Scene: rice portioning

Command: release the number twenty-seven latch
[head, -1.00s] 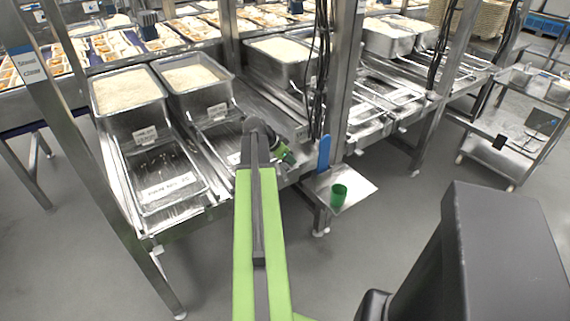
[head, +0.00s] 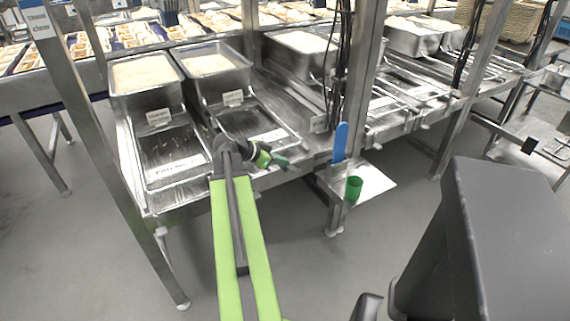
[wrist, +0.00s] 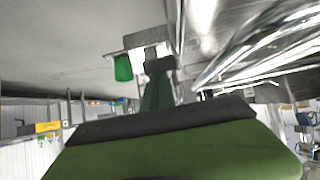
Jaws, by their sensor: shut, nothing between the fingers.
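No number twenty-seven can be read on any label, so I cannot tell which latch is meant. Small tags hang below the two near rice pans, one on the left (head: 158,116) and one on the right (head: 233,97). Wider label plates lie at the front of the slide frames, on the left (head: 178,165) and the right (head: 270,136); their print is too small to read. My gripper (head: 282,162) is shut and empty, by the front edge of the right slide frame, pointing right. In the wrist view my gripper (wrist: 159,68) points toward a small shelf and green cup.
Rice pans (head: 145,74) and (head: 212,66) stand behind the slide frames. A small shelf (head: 374,184) carries a green cup (head: 354,189), with a blue paddle (head: 341,142) upright beside it. Steel posts, one at left (head: 95,120), flank the bench. The floor (head: 285,255) in front is open.

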